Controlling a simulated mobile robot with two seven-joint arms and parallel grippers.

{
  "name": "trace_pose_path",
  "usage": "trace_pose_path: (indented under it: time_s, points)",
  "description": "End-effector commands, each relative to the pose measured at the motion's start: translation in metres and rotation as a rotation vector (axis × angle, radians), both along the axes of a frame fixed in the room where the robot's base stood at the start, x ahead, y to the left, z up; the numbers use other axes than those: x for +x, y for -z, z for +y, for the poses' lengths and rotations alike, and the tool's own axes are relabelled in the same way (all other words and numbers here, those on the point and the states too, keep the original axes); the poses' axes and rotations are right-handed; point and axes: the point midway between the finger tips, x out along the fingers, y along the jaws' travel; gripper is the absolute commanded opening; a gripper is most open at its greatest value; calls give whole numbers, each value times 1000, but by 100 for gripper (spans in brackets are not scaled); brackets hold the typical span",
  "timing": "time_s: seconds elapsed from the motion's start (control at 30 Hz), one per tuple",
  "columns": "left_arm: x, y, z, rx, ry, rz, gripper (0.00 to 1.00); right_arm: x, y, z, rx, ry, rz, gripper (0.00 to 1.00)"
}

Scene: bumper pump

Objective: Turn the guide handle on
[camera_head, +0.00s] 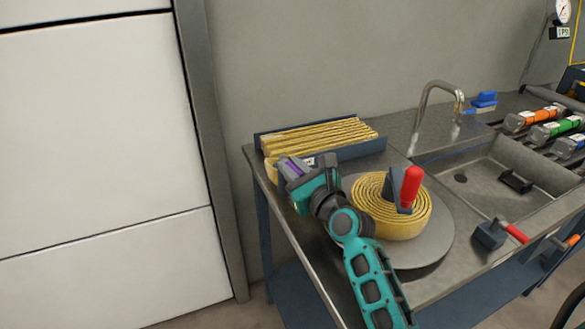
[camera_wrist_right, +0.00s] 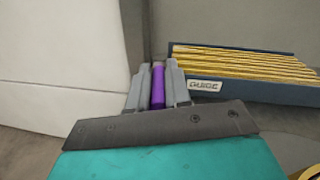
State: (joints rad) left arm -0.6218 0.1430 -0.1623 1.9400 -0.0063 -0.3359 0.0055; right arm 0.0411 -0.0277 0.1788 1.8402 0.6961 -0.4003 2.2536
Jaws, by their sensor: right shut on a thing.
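The guide is a dark blue tray (camera_head: 362,149) with folded yellow hose in it, at the back left corner of the steel bench. In the right wrist view it bears a GUIDE label (camera_wrist_right: 205,86). My right gripper (camera_head: 287,167) is at the guide's left front end. It is shut on a purple handle (camera_wrist_right: 158,87), held between its two grey fingers. Where the handle joins the guide is hidden. My left gripper is not in view.
A yellow hose coil (camera_head: 376,221) lies on a round grey turntable (camera_head: 438,240), close to the right of my arm, with a red-handled lever (camera_head: 410,187) at its middle. A sink (camera_head: 481,164) and faucet (camera_head: 424,99) stand farther right. A white panel (camera_head: 95,150) fills the left.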

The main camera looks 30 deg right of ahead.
Motion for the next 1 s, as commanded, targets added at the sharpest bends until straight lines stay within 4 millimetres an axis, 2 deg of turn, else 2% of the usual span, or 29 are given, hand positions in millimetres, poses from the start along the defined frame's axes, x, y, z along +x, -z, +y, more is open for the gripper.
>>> trace_pose_path:
  time_s: [0.33,0.63,0.97,1.0]
  points:
    - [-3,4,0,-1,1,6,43,0,1,-1,-1,-10,0,0]
    - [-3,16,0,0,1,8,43,1,2,-5,-1,-118,0,0]
    - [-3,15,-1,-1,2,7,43,1,0,-5,0,-132,1,0]
    - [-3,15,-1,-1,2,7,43,1,0,-5,0,-132,1,19]
